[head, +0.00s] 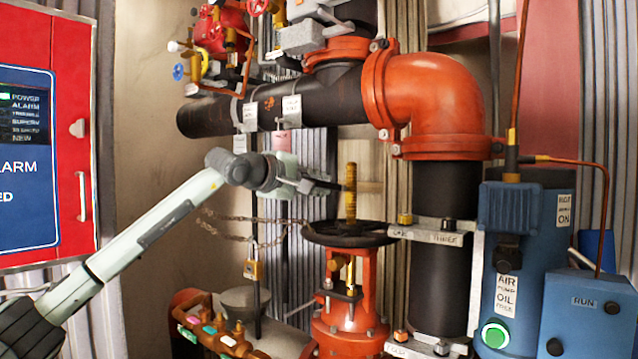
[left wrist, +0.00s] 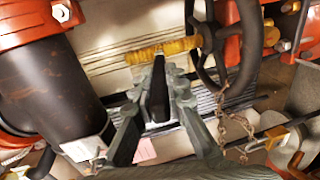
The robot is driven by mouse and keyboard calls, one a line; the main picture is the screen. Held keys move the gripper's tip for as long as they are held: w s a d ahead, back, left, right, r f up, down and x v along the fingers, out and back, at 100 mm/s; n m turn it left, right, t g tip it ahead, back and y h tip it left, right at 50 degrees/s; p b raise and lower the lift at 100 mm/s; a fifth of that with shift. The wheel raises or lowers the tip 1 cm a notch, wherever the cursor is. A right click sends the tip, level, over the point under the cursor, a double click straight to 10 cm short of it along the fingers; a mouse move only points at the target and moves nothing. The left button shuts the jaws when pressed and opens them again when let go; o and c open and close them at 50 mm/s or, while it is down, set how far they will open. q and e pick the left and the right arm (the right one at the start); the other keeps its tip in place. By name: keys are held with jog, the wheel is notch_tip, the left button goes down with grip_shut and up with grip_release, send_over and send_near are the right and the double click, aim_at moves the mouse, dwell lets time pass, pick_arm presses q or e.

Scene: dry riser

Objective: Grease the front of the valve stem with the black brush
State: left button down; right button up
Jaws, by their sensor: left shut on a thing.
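The valve stem (head: 351,195) is a yellow-brown threaded rod standing upright above the black handwheel (head: 350,236) of a red valve. In the left wrist view the stem (left wrist: 160,50) lies across the top, with the handwheel (left wrist: 226,45) to its right. My left gripper (head: 312,187) is left of the stem, above the handwheel's height. It is shut on the black brush (left wrist: 158,95), which points at the stem. The brush (head: 328,185) shows as a short dark bar in the head view. Its tip is at or very near the stem; I cannot tell if they touch. My right gripper is not in view.
A chain (head: 240,232) with a padlock (head: 253,269) hangs left of the handwheel. A black pipe with a red elbow (head: 430,95) rises at the right. Blue pump boxes (head: 525,250) stand right, a red alarm panel (head: 75,130) left.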

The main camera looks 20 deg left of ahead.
pick_arm(q)
jog(key=shift+f, duration=0.2)
jog(key=shift+f+b, duration=0.95)
jog(key=shift+f, duration=0.3)
notch_tip(320, 180, down, 3)
jog(key=shift+r+b, duration=0.15)
jog(key=shift+b, duration=0.85)
jog(key=shift+r+p, duration=0.95)
jog(key=shift+r, duration=0.5)
